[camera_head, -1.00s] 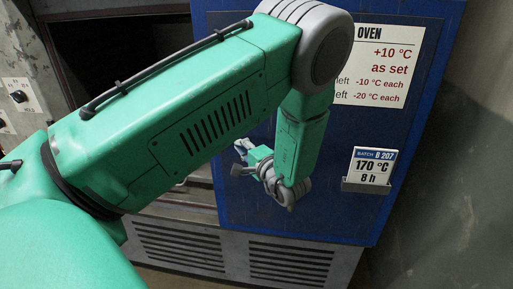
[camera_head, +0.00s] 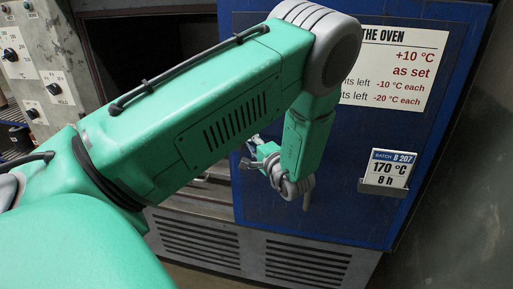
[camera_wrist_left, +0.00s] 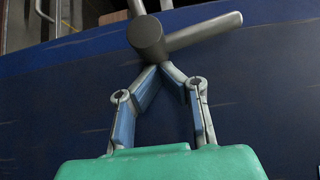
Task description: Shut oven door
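The blue oven door (camera_head: 340,215) stands ajar, with the dark oven opening (camera_head: 140,50) at its left. It carries a white notice and a batch card. Its dark hub handle (camera_wrist_left: 147,38) with grey spokes shows in the left wrist view. My left gripper (camera_head: 262,150) is in front of the door at the handle in the head view, partly hidden by my arm. In the left wrist view my left gripper's (camera_wrist_left: 156,70) fingers converge and their tips meet at the hub's lower edge; nothing shows between them. My right gripper is not in view.
A control panel (camera_head: 30,65) with dials is at the far left. A grey vented base (camera_head: 195,243) lies under the oven and door. The notice (camera_head: 390,68) and batch card (camera_head: 388,170) are on the door. A bare grey wall (camera_head: 470,160) is at right.

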